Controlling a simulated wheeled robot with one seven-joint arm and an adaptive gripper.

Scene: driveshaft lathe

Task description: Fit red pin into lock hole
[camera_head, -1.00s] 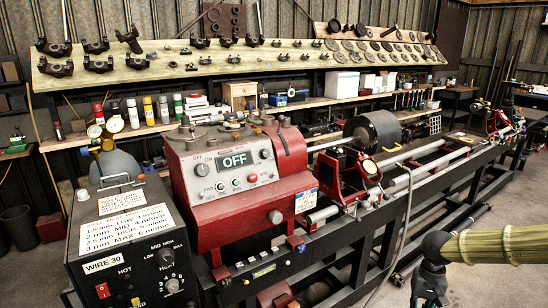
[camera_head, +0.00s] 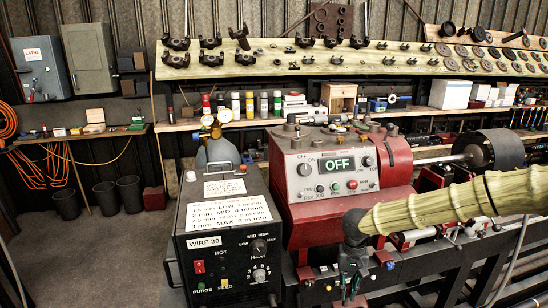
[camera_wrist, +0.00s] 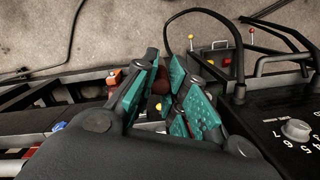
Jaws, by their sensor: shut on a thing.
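My gripper (camera_wrist: 162,78) shows its teal finger pads in the wrist view. They are closed around a small dark red, rounded piece (camera_wrist: 159,86), likely the red pin; the pads hide most of it. In the head view my gripper (camera_head: 349,286) hangs at the bottom, pointing down in front of the red lathe headstock (camera_head: 300,222). Its held piece cannot be made out there. I cannot make out the lock hole. A grey cabinet labelled LATHE (camera_head: 40,68) hangs on the back wall at the far left.
The black WIRE 30 box (camera_head: 225,248) stands left of my gripper, and its dial panel (camera_wrist: 291,130) is at right in the wrist view. A second grey cabinet (camera_head: 88,58), a wall shelf (camera_head: 85,137) and several dark bins (camera_head: 104,197) are at left. Open floor (camera_head: 95,255) lies before them.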

